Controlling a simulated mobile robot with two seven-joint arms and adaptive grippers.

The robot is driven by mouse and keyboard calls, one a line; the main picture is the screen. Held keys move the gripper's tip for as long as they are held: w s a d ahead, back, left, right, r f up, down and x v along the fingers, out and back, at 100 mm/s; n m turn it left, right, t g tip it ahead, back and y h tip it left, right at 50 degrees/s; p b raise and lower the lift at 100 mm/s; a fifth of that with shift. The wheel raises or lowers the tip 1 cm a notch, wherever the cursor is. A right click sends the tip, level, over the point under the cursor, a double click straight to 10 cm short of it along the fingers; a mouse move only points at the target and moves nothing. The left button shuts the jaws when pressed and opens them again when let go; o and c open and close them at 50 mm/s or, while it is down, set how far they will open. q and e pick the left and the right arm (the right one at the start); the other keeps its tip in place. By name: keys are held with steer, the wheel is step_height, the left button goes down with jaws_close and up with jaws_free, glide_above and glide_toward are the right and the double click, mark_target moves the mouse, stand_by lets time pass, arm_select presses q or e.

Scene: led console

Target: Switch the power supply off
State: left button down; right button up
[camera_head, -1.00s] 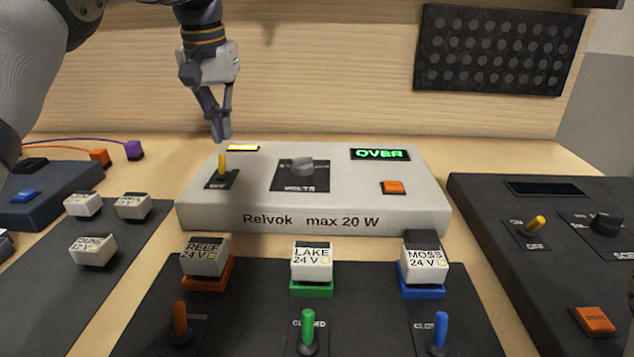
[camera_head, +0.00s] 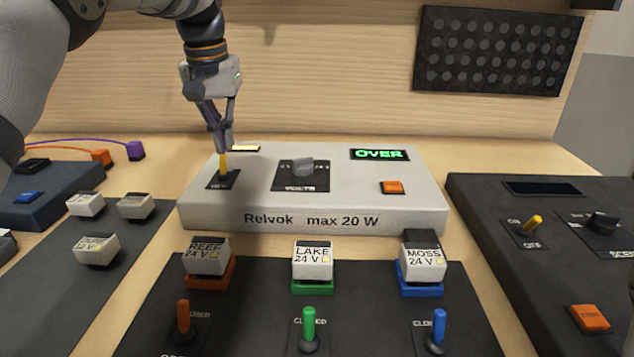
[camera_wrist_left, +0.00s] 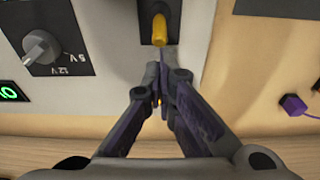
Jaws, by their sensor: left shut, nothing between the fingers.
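The power supply (camera_head: 330,219) is a pale grey box marked "Relvok max 20 W", with a green display (camera_head: 380,154) reading "OVER". Its yellow toggle lever (camera_head: 223,164) stands on a black plate at the left of its top; it also shows in the left wrist view (camera_wrist_left: 159,30). My left gripper (camera_head: 225,146) is shut and empty, its fingertips just behind the lever's top. In the left wrist view the fingertips (camera_wrist_left: 163,68) are close to the lever; I cannot tell whether they touch it. My right gripper is not in view.
A voltage knob (camera_head: 303,167) and an orange button (camera_head: 393,187) share the power supply's top. In front, blocks marked REEF, LAKE and MOSS sit above three toggles.

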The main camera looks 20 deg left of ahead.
mark_target(222, 155)
arm_select(q)
steer(key=shift+s+d+f, duration=0.2)
steer(key=shift+s+f, duration=0.1)
steer(key=shift+s, duration=0.4)
steer(key=shift+s+d+f, duration=0.2)
steer(key=shift+s+f, duration=0.05)
steer(key=shift+s, duration=0.4)
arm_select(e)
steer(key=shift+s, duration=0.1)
arm_select(q)
steer(key=shift+w+r, duration=0.25)
steer(key=shift+r, duration=0.15)
step_height(222, 155, up, 7)
steer(key=b, duration=0.1)
steer(key=shift+w+a, duration=0.2)
steer(key=shift+w, duration=0.2)
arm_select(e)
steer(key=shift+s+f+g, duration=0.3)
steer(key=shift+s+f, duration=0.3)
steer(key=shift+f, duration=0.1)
arm_select(q)
steer(key=shift+s, duration=0.1)
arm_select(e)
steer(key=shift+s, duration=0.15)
